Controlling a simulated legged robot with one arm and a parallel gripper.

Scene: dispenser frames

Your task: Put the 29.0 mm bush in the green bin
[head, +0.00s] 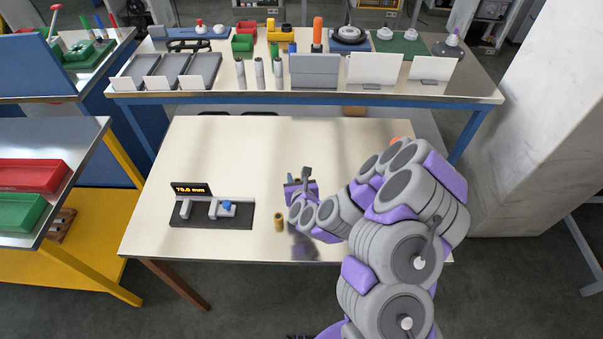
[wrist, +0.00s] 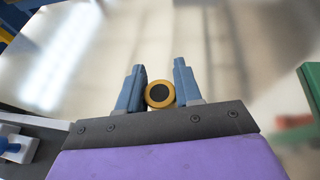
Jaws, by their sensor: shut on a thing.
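My gripper (head: 304,176) is above the middle of the near table. In the wrist view its two blue fingers (wrist: 159,88) are shut on a brass bush (wrist: 151,104), seen end on with a dark bore. The held bush cannot be made out in the head view. Another brass bush (head: 279,222) stands upright on the table, just below and left of my gripper. The green bin (head: 18,213) is on the side table at the far left. No size is marked on either bush.
A measuring gauge (head: 212,212) with a display (head: 190,189) stands left of the gripper; its small digits seem to read 76.0 mm. A red bin (head: 28,176) sits behind the green bin. The back bench (head: 205,98) is crowded.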

